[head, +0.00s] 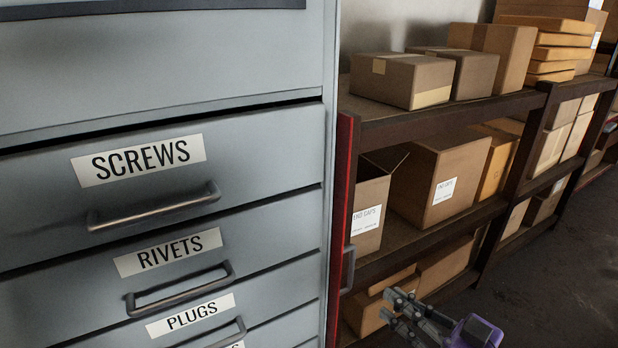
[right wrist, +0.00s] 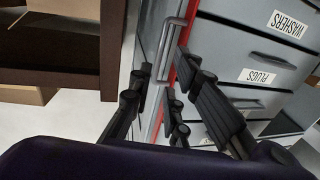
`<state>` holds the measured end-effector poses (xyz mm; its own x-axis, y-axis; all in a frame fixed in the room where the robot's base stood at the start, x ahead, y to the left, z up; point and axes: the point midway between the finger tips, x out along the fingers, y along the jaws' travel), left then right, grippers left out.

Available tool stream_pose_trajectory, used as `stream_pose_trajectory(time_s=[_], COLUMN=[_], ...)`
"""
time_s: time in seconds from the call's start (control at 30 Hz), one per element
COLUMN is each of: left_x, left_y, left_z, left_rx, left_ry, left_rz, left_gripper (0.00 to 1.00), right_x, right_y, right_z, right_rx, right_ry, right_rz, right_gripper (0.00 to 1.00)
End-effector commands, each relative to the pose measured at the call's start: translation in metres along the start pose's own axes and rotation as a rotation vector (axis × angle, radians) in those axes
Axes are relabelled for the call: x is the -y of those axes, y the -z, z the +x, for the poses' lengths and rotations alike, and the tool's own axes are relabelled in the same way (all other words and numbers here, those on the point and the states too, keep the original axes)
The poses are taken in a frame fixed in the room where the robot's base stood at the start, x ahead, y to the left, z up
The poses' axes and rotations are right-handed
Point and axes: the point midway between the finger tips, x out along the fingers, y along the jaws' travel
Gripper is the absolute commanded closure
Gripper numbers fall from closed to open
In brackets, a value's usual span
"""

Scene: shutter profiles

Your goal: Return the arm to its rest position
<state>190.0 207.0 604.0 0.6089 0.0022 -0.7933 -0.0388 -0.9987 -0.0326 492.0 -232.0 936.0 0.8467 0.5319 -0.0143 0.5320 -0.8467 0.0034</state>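My right gripper (head: 400,310) is low in the head view, in front of the shelf rack and to the right of the grey drawer cabinet (head: 255,150). The right wrist view shows its black fingers (right wrist: 162,78) spread apart, with nothing held between them. A grey bar handle (head: 348,268) stands on the cabinet's red-edged right side. The handle also shows in the right wrist view (right wrist: 168,45), just beyond the fingertips; I see no grip on it. My left gripper is in neither view.
The closed cabinet drawers carry labels such as SCREWS (head: 138,160), RIVETS (head: 168,251) and PLUGS (head: 190,315). A dark shelf rack (head: 440,115) with cardboard boxes (head: 440,180) stands behind my right gripper. Open floor (head: 560,285) lies at the lower right.

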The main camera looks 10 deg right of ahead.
Motion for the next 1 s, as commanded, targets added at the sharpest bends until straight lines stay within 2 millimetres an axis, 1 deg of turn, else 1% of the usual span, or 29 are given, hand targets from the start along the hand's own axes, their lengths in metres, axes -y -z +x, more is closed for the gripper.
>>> stream_pose_trajectory(time_s=[0.07,0.17,0.2,0.27,0.3,0.37,0.4,0.47,0.5,0.57,0.6,0.67,0.7,0.8,0.9,1.0], left_x=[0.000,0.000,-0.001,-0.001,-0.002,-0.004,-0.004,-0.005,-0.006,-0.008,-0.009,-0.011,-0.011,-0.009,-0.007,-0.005], left_y=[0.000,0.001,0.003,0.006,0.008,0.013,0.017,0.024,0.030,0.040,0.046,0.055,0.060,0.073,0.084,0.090], left_z=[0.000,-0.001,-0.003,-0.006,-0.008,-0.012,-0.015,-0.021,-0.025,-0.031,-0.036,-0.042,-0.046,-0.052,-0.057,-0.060], left_rx=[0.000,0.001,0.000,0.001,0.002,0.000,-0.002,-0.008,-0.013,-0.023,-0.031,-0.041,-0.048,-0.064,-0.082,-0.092], left_ry=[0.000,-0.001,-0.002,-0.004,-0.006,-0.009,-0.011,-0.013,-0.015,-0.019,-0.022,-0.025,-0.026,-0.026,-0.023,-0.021], left_rz=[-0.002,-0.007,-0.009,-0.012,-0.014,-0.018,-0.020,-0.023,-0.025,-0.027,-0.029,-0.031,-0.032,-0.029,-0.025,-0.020], left_gripper=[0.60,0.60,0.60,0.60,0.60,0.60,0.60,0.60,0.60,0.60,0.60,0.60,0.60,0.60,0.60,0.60], right_x=[-0.001,-0.003,-0.003,-0.001,0.001,0.008,0.014,0.028,0.039,0.059,0.073,0.096,0.110,0.141,0.162,0.171], right_y=[-0.014,-0.049,-0.065,-0.091,-0.108,-0.134,-0.150,-0.174,-0.188,-0.207,-0.216,-0.227,-0.231,-0.234,-0.232,-0.229], right_z=[-0.001,-0.008,-0.015,-0.030,-0.041,-0.060,-0.074,-0.096,-0.112,-0.135,-0.149,-0.166,-0.175,-0.189,-0.194,-0.198], right_rx=[0.051,0.148,0.192,0.264,0.311,0.384,0.433,0.509,0.559,0.631,0.672,0.725,0.750,0.783,0.782,0.782], right_ry=[0.004,-0.015,-0.035,-0.072,-0.100,-0.142,-0.172,-0.219,-0.250,-0.299,-0.329,-0.370,-0.394,-0.442,-0.476,-0.495], right_rz=[-0.040,-0.099,-0.110,-0.120,-0.121,-0.115,-0.106,-0.085,-0.068,-0.034,-0.009,0.031,0.058,0.125,0.188,0.222], right_gripper=[0.83,0.83,0.83,0.83,0.83,0.83,0.83,0.83,0.83,0.83,0.83,0.83,0.83,0.83,0.83,0.83])
